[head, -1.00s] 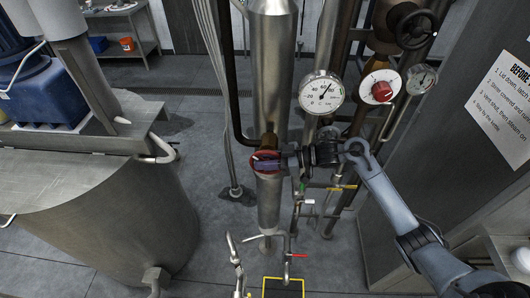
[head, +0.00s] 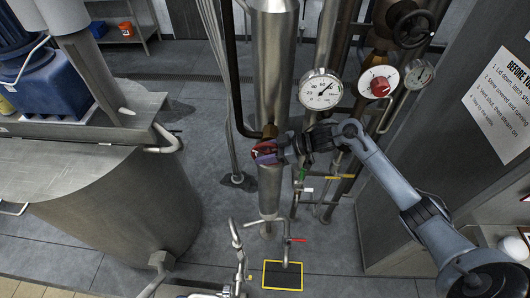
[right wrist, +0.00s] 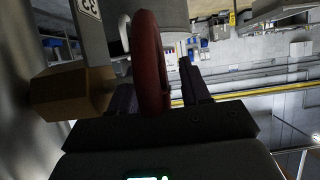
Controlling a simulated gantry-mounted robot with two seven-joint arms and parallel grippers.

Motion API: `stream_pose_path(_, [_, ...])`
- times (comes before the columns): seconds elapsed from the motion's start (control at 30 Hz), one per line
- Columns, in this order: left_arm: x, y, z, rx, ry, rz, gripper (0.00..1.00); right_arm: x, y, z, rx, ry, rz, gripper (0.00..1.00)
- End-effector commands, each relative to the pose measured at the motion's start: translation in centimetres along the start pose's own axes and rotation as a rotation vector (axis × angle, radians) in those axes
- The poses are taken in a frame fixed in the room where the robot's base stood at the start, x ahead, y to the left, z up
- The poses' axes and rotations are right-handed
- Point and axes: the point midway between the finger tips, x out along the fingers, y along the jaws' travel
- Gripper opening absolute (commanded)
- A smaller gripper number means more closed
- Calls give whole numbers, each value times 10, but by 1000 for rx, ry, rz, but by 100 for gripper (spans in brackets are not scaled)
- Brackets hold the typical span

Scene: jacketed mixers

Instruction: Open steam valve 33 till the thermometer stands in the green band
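The steam valve's red handwheel (head: 265,152) sits on the brown fitting of the steel column. In the right wrist view the red rim (right wrist: 149,62) stands between the dark fingers, and a tag reading 33 (right wrist: 90,7) shows beside it. My right gripper (head: 279,149) is shut on the rim, covering part of the wheel; its arm comes in from the right. The large white dial (head: 320,90), apparently the thermometer, has its needle pointing to the upper right. I cannot make out a green band on it. My left gripper is not in view.
A large steel vessel (head: 120,205) fills the left. Thin pipes with a red lever (head: 296,240) stand below. Grey floor shows between.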

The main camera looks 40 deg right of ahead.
Motion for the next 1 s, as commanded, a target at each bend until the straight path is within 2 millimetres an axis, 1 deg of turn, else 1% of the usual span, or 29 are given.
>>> stream_pose_path(0.17, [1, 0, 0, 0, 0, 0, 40, -2, 0, 1, 0, 0, 0, 47])
stream_pose_path(0.27, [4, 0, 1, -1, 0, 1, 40, -9, 0, 2, -2, 0, 1, 47])
stream_pose_path(0.37, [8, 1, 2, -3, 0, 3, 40, -22, 0, 3, -2, -2, 1, 47])
stream_pose_path(0.6, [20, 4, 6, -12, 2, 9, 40, -64, 0, 4, -2, -3, 1, 47])
stream_pose_path(0.73, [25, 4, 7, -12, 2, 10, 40, -84, 0, 3, -2, -4, 1, 47])
stream_pose_path(0.9, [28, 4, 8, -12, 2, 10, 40, -101, 0, 2, 0, -1, 1, 47])
stream_pose_path(1.0, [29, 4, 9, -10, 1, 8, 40, -106, 0, 1, 0, -1, 0, 47])
